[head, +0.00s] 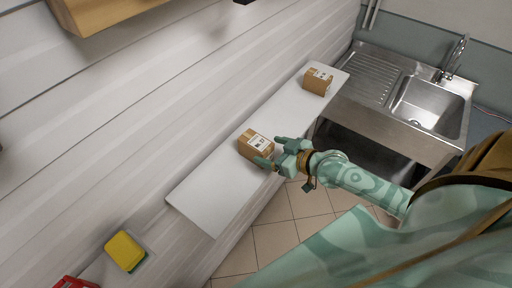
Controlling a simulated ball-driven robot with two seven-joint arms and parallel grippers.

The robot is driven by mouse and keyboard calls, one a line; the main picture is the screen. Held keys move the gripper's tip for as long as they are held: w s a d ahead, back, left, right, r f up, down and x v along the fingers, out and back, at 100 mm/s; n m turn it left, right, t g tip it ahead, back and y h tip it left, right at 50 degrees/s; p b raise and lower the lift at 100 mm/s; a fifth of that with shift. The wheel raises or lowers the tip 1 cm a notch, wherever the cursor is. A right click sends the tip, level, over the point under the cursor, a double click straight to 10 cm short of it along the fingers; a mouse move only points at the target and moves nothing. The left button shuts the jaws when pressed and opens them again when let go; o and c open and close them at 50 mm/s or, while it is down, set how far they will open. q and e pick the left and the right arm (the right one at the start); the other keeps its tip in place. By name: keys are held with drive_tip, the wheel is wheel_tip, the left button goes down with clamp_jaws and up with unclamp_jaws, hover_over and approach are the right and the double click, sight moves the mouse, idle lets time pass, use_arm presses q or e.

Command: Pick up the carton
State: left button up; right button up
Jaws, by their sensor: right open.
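A small brown carton (255,145) with a white label stands on a white wall shelf (205,190), around the middle of its length. A second, similar brown carton (318,81) stands at the shelf's far end, near the sink. My right gripper (269,152) is open, with its fingers at the right side of the nearer carton. One fingertip overlaps the carton's lower edge in the picture; I cannot tell whether it touches. My left gripper is not in view.
A steel sink (425,105) with a drainboard stands beyond the shelf at the upper right. A yellow item (125,251) and a red item (75,282) lie at the lower left. A wooden shelf (95,14) is on the wall above. The shelf between the cartons is clear.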

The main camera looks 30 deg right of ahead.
sight(256, 145)
drive_tip(key=shift+x, duration=0.85)
drive_tip(key=x, duration=0.5)
drive_tip(key=shift+w, duration=0.2)
drive_tip(key=shift+s+r, duration=0.1)
drive_tip(key=shift+s, duration=0.05)
drive_tip(key=c, duration=1.2)
